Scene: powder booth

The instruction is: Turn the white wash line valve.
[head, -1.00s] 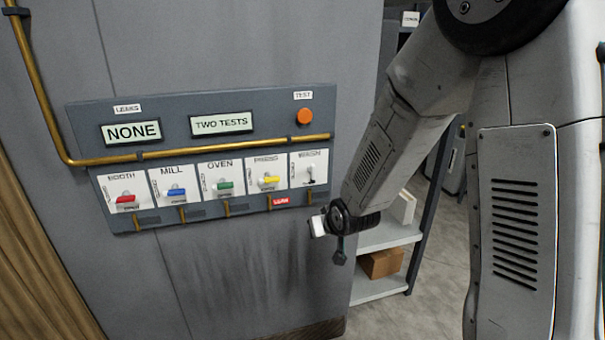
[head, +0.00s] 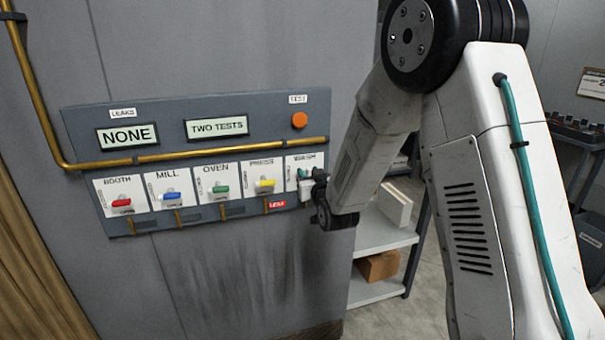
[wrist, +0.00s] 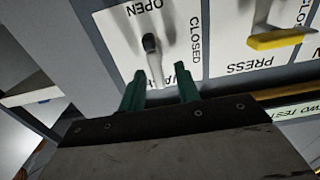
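The WASH valve plate (head: 292,160) is at the right end of the panel's row of valves, partly hidden by my gripper in the head view. In the wrist view, its white lever (wrist: 155,65) runs from a dark pivot towards the WASH label, away from the word OPEN; CLOSED is printed along one side. My gripper (head: 306,184) is at this plate. In the wrist view, its green fingers (wrist: 160,80) are apart, with the lever's free end between them. I see a gap on each side; contact is not clear.
Next to it is the PRESS valve with a yellow handle (head: 264,184). Green, blue and red handles follow leftwards. A brass pipe (head: 200,152) crosses above the row. An orange TEST button (head: 299,120) is higher up. A shelf with a cardboard box (head: 379,266) stands right of the panel.

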